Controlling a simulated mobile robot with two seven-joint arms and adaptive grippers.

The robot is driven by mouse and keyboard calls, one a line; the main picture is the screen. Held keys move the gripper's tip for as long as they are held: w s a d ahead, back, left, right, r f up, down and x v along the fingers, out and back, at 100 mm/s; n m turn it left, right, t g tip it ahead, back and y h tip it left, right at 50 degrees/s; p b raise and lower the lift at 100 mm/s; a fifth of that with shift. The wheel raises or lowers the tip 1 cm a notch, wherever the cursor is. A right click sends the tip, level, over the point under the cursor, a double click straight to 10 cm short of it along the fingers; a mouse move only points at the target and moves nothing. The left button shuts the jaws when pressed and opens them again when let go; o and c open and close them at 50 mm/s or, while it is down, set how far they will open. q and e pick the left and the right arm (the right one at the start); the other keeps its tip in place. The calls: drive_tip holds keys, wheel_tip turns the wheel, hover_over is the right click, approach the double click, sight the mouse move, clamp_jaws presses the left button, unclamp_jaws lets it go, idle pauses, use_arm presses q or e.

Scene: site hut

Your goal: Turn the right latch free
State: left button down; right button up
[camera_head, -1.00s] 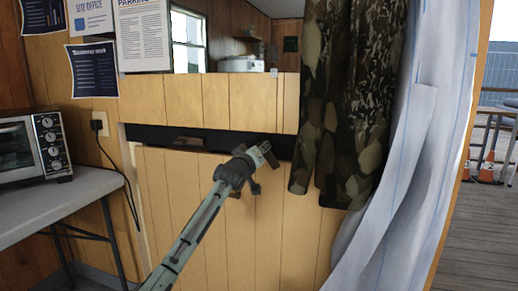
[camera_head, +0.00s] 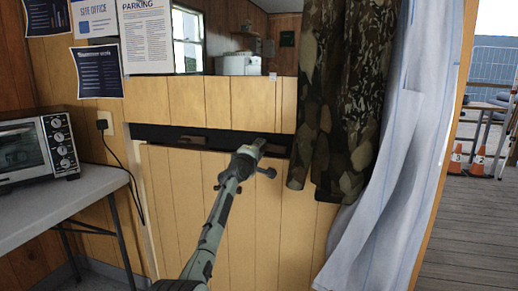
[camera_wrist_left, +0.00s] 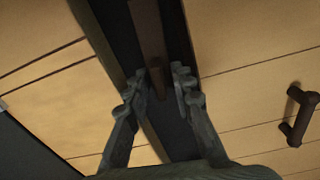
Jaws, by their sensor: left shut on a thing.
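The right latch is a dark brown bar. In the left wrist view this latch (camera_wrist_left: 148,30) lies along the dark slot, with its lower end between my fingers. My left gripper (camera_head: 258,146) is at the right part of the slot in the head view and hides most of the latch there. In the wrist view my left gripper (camera_wrist_left: 160,82) has one finger on each side of the bar and is shut on it. The left latch (camera_head: 192,141), a brown bar, lies level along the slot. My right gripper is not in view.
The dark slot (camera_head: 160,134) crosses the wood-panelled wall below a hatch. A brown handle (camera_wrist_left: 298,115) shows on the panel in the wrist view. A camouflage curtain (camera_head: 340,90) hangs close on the right. A table (camera_head: 85,190) with a toaster oven (camera_head: 40,148) stands left.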

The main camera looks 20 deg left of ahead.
use_arm(q)
drive_tip(key=shift+n, duration=0.7)
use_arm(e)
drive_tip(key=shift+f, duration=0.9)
use_arm(q)
drive_tip(key=c, duration=1.6)
unclamp_jaws()
drive_tip(key=shift+a, duration=0.1)
drive_tip(key=shift+s, duration=0.15)
drive_tip(key=shift+s, duration=0.25)
drive_tip(key=s, duration=1.1)
drive_tip(key=shift+s+a, duration=0.15)
drive_tip(key=shift+a, duration=0.05)
